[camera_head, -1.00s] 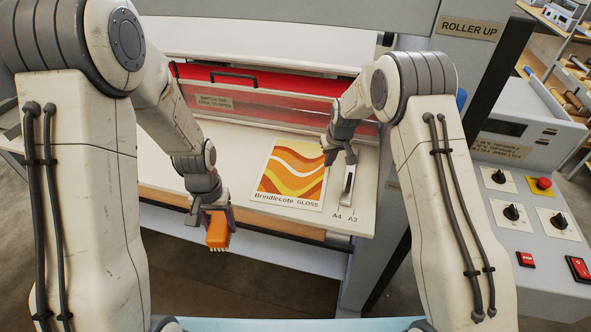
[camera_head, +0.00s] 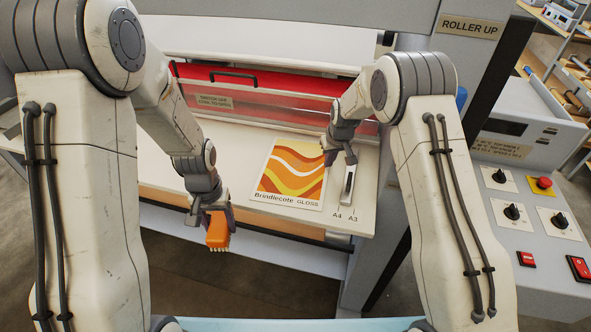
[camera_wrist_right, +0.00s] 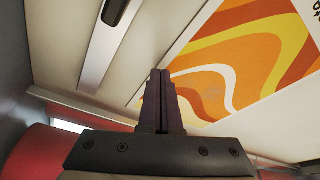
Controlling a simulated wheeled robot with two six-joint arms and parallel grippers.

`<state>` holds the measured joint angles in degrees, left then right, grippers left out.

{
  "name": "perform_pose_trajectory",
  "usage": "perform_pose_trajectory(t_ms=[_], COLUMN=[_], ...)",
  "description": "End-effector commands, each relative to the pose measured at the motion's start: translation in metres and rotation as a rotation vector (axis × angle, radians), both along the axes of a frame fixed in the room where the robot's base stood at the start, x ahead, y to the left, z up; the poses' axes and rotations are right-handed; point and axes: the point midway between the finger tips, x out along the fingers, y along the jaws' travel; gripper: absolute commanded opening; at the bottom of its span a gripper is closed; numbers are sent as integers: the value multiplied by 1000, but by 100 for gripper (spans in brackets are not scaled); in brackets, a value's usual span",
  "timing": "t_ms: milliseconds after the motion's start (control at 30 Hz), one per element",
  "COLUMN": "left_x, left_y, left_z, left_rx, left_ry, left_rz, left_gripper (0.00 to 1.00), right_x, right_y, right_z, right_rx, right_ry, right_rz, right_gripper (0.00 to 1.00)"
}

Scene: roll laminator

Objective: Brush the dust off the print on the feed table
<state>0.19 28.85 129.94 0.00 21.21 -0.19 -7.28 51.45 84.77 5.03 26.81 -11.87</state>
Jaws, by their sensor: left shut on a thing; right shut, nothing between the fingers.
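The print (camera_head: 291,172), with orange, white and brown waves and the words "Brindlecote GLOSS", lies flat on the cream feed table (camera_head: 240,138). It also fills the upper right of the right wrist view (camera_wrist_right: 255,50). My left gripper (camera_head: 214,213) is shut on an orange brush (camera_head: 218,231) with pale bristles pointing down, held in front of the table's front edge, left of the print. My right gripper (camera_head: 338,159) is shut and empty at the print's right edge; its closed fingers show in the right wrist view (camera_wrist_right: 160,100).
A paper guide slider (camera_head: 348,184) with A4 and A3 marks stands right of the print. Behind is a clear guard (camera_head: 275,108) with a red roller. A control panel (camera_head: 525,215) with knobs and red buttons is at the right. The table left of the print is clear.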

Motion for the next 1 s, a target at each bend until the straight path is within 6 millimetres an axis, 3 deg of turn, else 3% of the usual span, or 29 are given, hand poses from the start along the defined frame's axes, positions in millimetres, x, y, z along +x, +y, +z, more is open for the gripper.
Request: perform_pose_trajectory(t_ms=[467, 1000], left_x=[0, 0], left_y=[0, 0], left_z=[-3, 21], left_rx=[0, 0], left_ry=[0, 0], left_rz=[0, 0], left_gripper=[18, 18], right_x=[0, 0], right_y=[0, 0], right_z=[-4, 37], right_rx=[0, 0], right_ry=[0, -1], right_rz=[0, 0], right_gripper=[0, 0])
